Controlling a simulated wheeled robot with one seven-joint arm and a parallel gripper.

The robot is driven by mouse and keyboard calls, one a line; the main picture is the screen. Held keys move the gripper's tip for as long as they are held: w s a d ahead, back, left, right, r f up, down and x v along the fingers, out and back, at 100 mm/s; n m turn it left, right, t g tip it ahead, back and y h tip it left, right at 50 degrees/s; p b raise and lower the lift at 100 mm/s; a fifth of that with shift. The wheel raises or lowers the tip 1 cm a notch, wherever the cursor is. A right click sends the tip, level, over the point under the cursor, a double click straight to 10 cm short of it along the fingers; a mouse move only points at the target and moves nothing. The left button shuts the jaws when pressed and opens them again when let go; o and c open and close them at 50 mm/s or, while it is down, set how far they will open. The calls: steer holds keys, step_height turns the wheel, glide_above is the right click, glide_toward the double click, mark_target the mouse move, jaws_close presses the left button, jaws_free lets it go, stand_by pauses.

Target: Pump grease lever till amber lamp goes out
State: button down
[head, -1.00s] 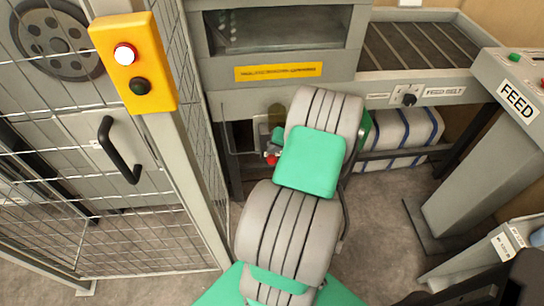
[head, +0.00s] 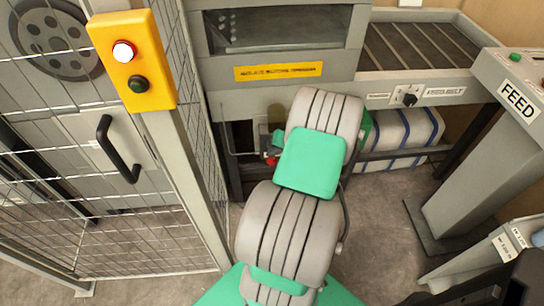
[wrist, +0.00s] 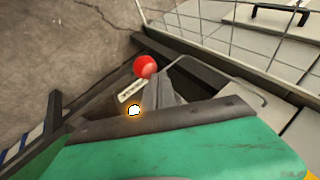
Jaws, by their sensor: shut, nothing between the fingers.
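The knob also shows in the head view (head: 271,161), low on the machine's left side, just left of my arm. The amber lamp (wrist: 134,110) glows brightly in the wrist view, next to a pale label (wrist: 131,90). Most of the lever's shaft is hidden. In the head view my arm covers much of this area.
A thin bent pipe (wrist: 235,75) runs beside the lever. The FEED pedestal (head: 475,180) stands at right.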

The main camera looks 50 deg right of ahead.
mark_target(274, 162)
steer(key=shift+s+a+f+b, duration=0.15)
steer(key=shift+f+b, duration=0.3)
steer(key=shift+f, duration=0.35)
steer(key=shift+s+a+f+b, duration=0.15)
steer(key=shift+f+b, duration=0.35)
steer(key=shift+f, duration=0.25)
steer(key=shift+s+a+f+b, duration=0.15)
steer(key=shift+f+b, duration=0.3)
steer(key=shift+f, duration=0.35)
stand_by(1.6)
stand_by(0.5)
steer(key=shift+w+d+r+p, duration=0.2)
steer(key=shift+r+p, duration=0.4)
steer(key=shift+r, duration=0.45)
steer(key=shift+w+d+r+p, duration=0.15)
steer(key=shift+w+r+p, duration=0.1)
steer(key=shift+r+p, duration=0.6)
steer(key=shift+w+d+r+p, duration=0.2)
steer(key=shift+r+p, duration=0.2)
steer(key=shift+r, duration=0.8)
steer(key=r+p, duration=0.2)
steer(key=r, duration=0.1)
steer(key=w+d+r+p, duration=0.1)
steer(key=r, duration=0.1)
